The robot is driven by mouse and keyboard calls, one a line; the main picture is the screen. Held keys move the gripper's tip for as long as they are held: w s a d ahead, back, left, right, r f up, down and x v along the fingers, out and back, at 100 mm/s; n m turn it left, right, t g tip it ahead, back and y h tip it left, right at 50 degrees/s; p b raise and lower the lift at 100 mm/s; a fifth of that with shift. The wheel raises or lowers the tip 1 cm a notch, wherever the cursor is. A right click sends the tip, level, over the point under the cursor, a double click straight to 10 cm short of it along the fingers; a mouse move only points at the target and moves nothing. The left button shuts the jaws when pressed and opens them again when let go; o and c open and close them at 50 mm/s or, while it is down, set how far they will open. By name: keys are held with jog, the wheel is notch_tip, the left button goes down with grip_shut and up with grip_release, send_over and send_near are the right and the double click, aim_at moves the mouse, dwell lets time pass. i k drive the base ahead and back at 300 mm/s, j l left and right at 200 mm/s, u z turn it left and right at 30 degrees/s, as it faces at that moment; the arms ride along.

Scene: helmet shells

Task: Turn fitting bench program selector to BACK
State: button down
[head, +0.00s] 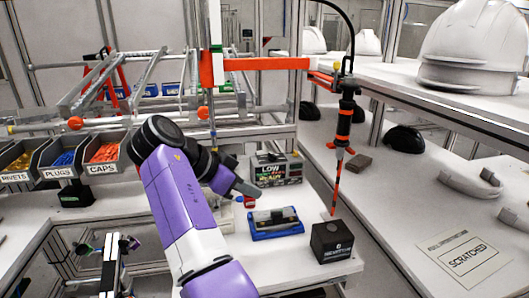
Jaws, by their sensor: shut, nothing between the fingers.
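My gripper (247,190) is at the end of my purple and black arm, over the white bench (305,270) in the middle of the head view. It looks shut and empty, just left of and above a blue tray-like fixture (276,231) with a dark and grey part in it. A small red and blue item (249,202) shows right below the gripper tip; I cannot tell whether they touch. I cannot make out a program selector or its BACK mark; my arm hides part of the bench.
A box marked LOW (277,169) stands behind the gripper, and a black cube (331,242) at the right. A red and black driver (344,125) hangs over the bench. Part bins (105,153) are at left. White helmet shells (473,45) sit on the right shelf.

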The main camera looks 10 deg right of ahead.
aim_at(272, 158)
jog(key=i, duration=0.85)
